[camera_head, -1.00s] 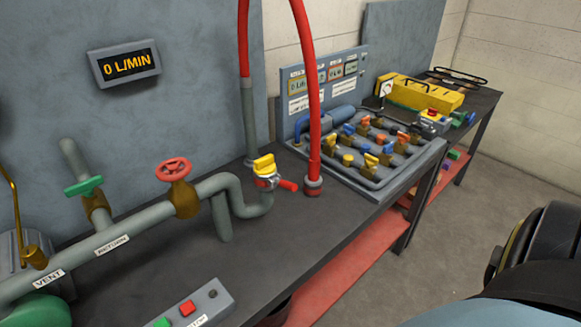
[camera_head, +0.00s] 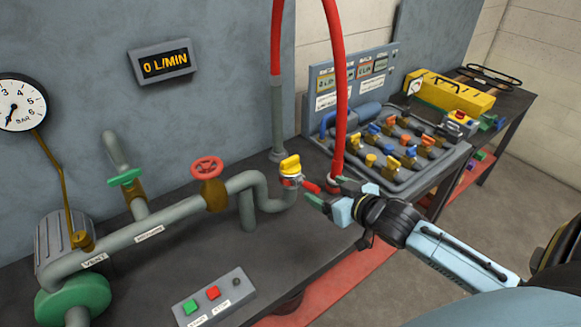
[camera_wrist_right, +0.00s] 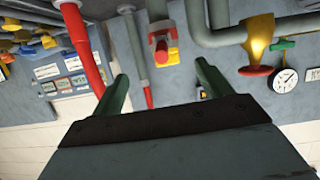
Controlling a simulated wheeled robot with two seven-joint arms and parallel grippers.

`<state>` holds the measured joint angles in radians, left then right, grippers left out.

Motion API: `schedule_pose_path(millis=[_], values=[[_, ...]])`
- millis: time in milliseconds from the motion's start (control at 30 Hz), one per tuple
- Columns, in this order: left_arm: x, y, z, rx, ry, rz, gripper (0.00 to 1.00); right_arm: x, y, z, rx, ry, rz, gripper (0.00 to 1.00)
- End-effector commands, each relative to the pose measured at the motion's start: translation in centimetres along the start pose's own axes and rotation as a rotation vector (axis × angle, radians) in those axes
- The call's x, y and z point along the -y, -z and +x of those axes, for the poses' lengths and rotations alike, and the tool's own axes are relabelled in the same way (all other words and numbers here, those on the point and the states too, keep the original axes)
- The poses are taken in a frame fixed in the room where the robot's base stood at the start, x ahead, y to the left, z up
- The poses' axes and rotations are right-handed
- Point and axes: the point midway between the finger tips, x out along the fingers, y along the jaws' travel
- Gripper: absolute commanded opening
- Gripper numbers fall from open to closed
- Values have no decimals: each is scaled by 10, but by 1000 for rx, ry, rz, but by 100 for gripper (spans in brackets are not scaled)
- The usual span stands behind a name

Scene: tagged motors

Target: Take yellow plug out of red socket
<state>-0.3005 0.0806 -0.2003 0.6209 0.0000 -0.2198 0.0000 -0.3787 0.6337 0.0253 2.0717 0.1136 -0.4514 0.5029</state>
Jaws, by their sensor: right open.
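A yellow plug-like piece (camera_head: 290,165) sits on top of a grey fitting at the end of the grey pipe. A red stub (camera_head: 311,187) sticks out from that fitting to the right; I cannot tell whether it is the red socket. The wrist view shows the red stub (camera_wrist_right: 160,48) end-on between my fingertips and beyond them, with the yellow piece (camera_wrist_right: 172,57) beside it. My right gripper (camera_head: 328,192) is open and empty, with its fingers close to the stub. It also shows open in the wrist view (camera_wrist_right: 161,72). My left gripper is not in view.
A red hose (camera_head: 341,90) arches down to the bench just behind my right gripper. A red valve wheel (camera_head: 207,167) and a button box (camera_head: 213,300) are on the left. A manifold with several coloured handles (camera_head: 400,145) stands at the right.

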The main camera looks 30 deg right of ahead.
Motion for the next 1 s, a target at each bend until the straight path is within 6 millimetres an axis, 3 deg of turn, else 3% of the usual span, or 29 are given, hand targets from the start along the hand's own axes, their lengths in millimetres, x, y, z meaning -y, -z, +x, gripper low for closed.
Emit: schedule_pose_path(millis=[33, 133, 500, 833, 1000], values=[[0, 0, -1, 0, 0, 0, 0, 0, 13, -1, -28, 13, 0, 78], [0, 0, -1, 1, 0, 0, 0, 1, 23, 5, -53, 24, 4, 78], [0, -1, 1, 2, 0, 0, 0, 2, 26, 62, -54, 23, 5, 78], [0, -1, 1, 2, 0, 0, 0, 3, 28, 85, -53, 23, 4, 78], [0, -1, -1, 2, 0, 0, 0, 4, 31, 108, -52, 22, 4, 78]])
